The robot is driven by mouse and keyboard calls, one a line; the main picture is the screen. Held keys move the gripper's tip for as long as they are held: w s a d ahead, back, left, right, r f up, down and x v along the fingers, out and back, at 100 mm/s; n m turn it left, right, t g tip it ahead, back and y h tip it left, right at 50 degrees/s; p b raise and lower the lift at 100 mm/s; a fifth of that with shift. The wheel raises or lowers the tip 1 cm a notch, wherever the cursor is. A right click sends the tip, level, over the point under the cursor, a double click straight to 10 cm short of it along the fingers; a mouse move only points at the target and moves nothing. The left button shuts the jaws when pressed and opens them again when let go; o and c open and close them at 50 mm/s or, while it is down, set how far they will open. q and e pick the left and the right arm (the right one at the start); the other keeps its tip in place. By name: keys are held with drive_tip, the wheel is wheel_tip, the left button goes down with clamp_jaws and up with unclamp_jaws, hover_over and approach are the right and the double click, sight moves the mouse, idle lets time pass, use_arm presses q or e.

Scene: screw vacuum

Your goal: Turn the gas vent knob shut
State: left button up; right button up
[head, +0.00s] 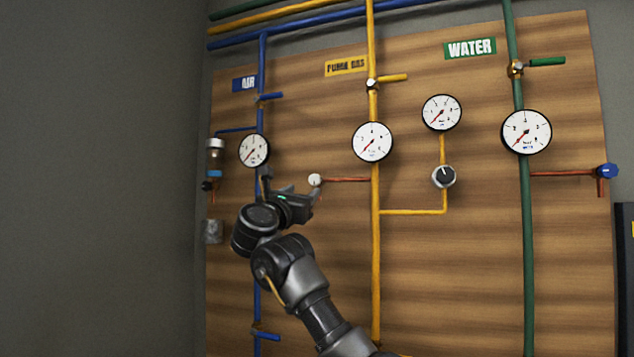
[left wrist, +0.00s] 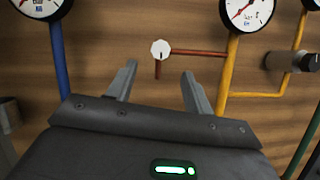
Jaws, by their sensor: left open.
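A small white round knob (head: 314,180) sits at the end of a red side pipe (head: 347,180) that branches left from the yellow fuming gas pipe (head: 375,250). The knob also shows in the left wrist view (left wrist: 160,49), with a short red outlet hanging below it. My left gripper (head: 291,190) is open and empty, just left of and slightly below the knob in the head view. In the left wrist view its two fingers (left wrist: 158,76) are spread apart, and the knob appears beyond and between their tips. They look apart from it. My right gripper is not in view.
A dark knob (head: 444,177) is on the yellow branch to the right. A gauge (head: 372,142) is above and right of the white knob. The blue air pipe (head: 257,300) runs close behind my left gripper. A blue knob (head: 606,170) is at far right.

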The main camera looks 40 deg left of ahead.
sight(313, 182)
use_arm(q)
drive_tip(key=p+x, duration=0.4)
drive_tip(key=x, duration=0.5)
drive_tip(key=shift+w+r+p, duration=0.15)
drive_tip(key=shift+r+p, duration=0.15)
drive_tip(key=shift+p, duration=0.1)
drive_tip(key=shift+w+a+r+p, duration=0.2)
drive_tip(key=shift+w+p, duration=0.1)
drive_tip(key=shift+w, duration=0.35)
drive_tip(key=shift+f, duration=0.1)
drive_tip(key=shift+c, duration=0.2)
drive_tip(key=c, duration=0.9)
drive_tip(key=shift+c, duration=0.2)
